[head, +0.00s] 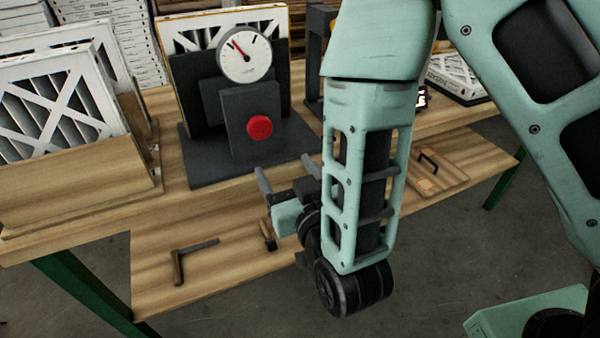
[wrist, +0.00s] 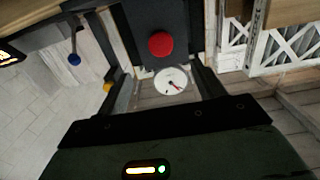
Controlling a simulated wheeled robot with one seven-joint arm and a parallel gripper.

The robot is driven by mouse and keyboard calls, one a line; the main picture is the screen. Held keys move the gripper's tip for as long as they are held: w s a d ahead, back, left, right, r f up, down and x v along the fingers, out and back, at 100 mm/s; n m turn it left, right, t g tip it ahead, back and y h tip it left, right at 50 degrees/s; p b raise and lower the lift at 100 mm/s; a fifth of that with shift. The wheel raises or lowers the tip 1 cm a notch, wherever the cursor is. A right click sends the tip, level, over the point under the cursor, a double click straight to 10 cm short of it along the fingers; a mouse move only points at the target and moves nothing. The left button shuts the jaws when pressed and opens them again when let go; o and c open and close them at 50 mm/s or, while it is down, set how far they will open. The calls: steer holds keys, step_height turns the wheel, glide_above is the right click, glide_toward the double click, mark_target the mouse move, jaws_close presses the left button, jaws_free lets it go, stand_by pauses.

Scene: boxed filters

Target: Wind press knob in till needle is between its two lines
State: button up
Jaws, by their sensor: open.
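The press knob (head: 259,127) is a round red knob on the front of a dark grey press (head: 237,110), which stands on the bench. It also shows in the wrist view as a red disc (wrist: 161,44). Above it is a white round dial (head: 244,55) with a red needle pointing to the upper left. Dark marks show near its rim, but I cannot tell exactly how the needle lies between them. The dial appears upside down in the wrist view (wrist: 171,82). My gripper (head: 286,172) is open and empty, in front of and below the knob, apart from it.
White framed filters stand in a wooden box (head: 80,190) at left. Another filter (head: 270,20) stands in the press behind the dial. A lower shelf (head: 215,265) holds an L-shaped tool (head: 190,258). A board with a black handle (head: 430,172) is at right.

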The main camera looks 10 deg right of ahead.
steer(key=shift+p+v, duration=2.6)
steer(key=shift+p, duration=0.45)
steer(key=b+x, duration=0.2)
steer(key=b, duration=0.1)
steer(key=b+x, duration=0.2)
steer(key=b, duration=0.1)
steer(key=b+x, duration=0.2)
steer(key=b, duration=0.1)
steer(key=shift+w+a+f+b, duration=0.1)
steer(key=shift+w+f+b, duration=0.05)
steer(key=shift+f+b, duration=0.15)
